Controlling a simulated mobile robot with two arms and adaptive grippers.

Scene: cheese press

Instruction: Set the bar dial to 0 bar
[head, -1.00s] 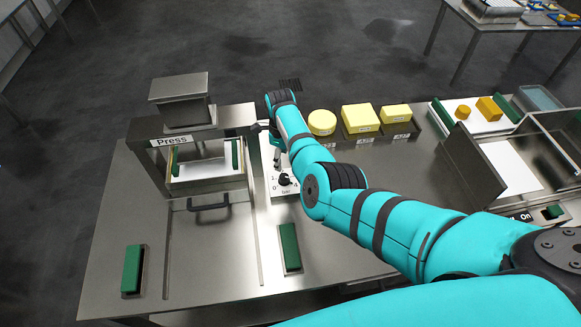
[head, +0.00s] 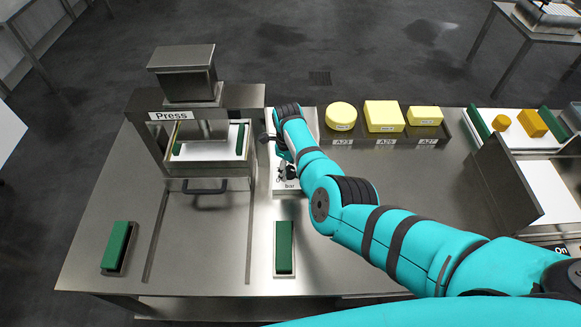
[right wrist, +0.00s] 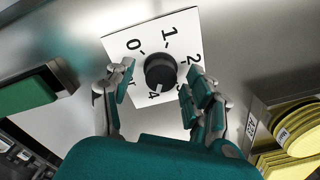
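The bar dial shows as a white panel (right wrist: 118,45) with a black knob (right wrist: 160,70) in the right wrist view. It carries the numbers 0 to 4, and the knob's white mark points toward 4. My right gripper (right wrist: 162,82) is open, with a finger on either side of the knob and visible gaps to it. In the head view, the panel (head: 285,190) lies right of the press, and my right gripper (head: 284,170) hides most of the knob. My left gripper is not in view.
The press (head: 182,60) stands left of the dial, with a drawer handle (head: 205,187) in front. Green blocks (head: 284,246) (head: 118,246) lie near the front edge. Yellow cheeses (head: 383,116) stand in a row behind my right arm. The front middle table is clear.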

